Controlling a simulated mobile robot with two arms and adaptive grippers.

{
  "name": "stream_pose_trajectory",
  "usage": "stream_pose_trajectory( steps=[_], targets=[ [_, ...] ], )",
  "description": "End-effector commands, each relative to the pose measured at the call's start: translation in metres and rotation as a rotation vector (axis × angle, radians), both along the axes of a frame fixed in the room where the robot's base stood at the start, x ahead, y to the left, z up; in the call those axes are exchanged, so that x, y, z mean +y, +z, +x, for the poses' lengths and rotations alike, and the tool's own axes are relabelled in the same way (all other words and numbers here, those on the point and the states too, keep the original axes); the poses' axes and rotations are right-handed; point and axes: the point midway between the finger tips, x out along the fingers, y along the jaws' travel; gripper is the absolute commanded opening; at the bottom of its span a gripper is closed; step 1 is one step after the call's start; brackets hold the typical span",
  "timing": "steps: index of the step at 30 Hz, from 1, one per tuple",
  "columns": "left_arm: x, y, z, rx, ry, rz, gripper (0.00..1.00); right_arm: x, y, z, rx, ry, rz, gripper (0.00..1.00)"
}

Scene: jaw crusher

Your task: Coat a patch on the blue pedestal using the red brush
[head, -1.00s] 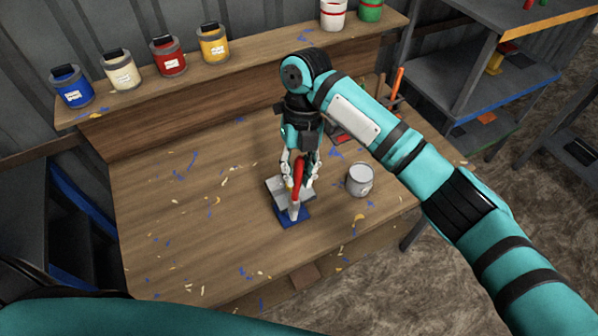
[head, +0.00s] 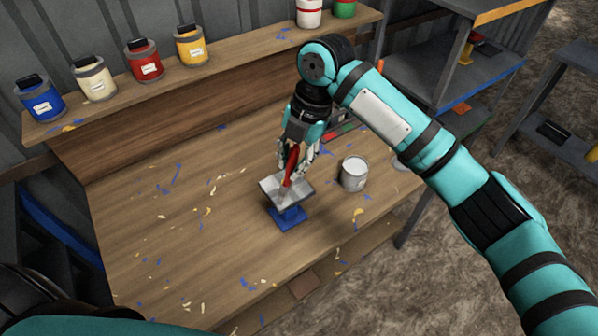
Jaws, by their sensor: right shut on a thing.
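The blue pedestal (head: 288,220) stands on the workbench, with a grey plate (head: 270,188) tilted on its top. My right gripper (head: 297,160) is above the plate and shut on the red brush (head: 291,165). The brush points down, and its tip is at or just over the plate; I cannot tell whether it touches. No clear coated patch shows on the plate. A grey paint can (head: 354,174) stands to the right of the pedestal. My left gripper is out of view.
The workbench (head: 150,235) has paint flecks and is mostly clear on the left. A back shelf holds blue (head: 41,98), cream (head: 95,78), red (head: 145,61) and yellow (head: 191,46) cans. A dark shelf unit (head: 440,70) stands at the right.

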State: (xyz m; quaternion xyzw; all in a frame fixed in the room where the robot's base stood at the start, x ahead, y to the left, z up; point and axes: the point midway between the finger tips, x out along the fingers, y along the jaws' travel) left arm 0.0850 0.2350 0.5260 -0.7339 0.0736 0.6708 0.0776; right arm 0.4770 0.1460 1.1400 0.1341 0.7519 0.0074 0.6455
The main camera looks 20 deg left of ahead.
Motion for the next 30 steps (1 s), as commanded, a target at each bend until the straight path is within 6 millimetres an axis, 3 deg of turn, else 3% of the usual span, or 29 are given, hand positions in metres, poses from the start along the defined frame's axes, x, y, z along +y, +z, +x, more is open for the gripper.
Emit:
stream_pose_trajectory(
  steps=[1, 3, 12, 20, 30],
  targets=[
    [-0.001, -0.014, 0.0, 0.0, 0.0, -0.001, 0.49, 0.004, -0.005, 0.001, -0.01, -0.07, 0.002, 0.0],
    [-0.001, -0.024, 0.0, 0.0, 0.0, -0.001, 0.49, 0.009, -0.005, 0.001, -0.019, -0.181, 0.005, 0.0],
    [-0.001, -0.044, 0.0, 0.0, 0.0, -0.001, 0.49, 0.023, 0.002, -0.002, -0.037, -0.481, 0.005, 0.0],
    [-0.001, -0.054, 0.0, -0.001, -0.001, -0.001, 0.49, 0.024, -0.006, -0.002, -0.037, -0.512, 0.004, 0.0],
    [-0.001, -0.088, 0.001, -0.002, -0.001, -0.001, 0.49, 0.023, -0.038, -0.002, -0.037, -0.511, 0.003, 0.0]
  ],
)
